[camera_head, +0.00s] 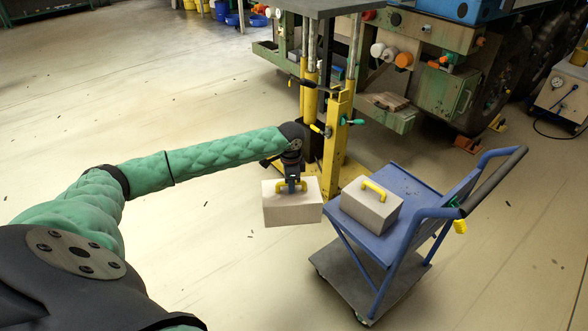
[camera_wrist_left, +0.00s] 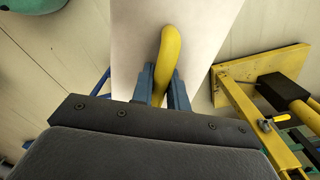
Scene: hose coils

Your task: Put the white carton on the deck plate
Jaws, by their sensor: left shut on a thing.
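My left gripper (camera_head: 291,184) is shut on the yellow handle of a white carton (camera_head: 291,210). The carton hangs to the left of the blue trolley, apparently above the floor. In the left wrist view the blue fingers (camera_wrist_left: 163,88) hold the yellow handle (camera_wrist_left: 168,55), with the carton's pale top (camera_wrist_left: 205,28) behind it. A second whitish carton (camera_head: 370,210) with a yellow handle sits on the trolley's blue upper deck (camera_head: 395,182). The trolley also has a grey lower plate (camera_head: 350,285). Which surface is called the deck plate I cannot tell. My right gripper is out of view.
A yellow lift stand (camera_head: 338,130) with a dark top plate (camera_head: 330,6) rises behind the held carton. The trolley's push handle (camera_head: 495,180) sticks up at right. A green vehicle (camera_head: 450,85) stands behind. The floor (camera_head: 210,270) at front left is open.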

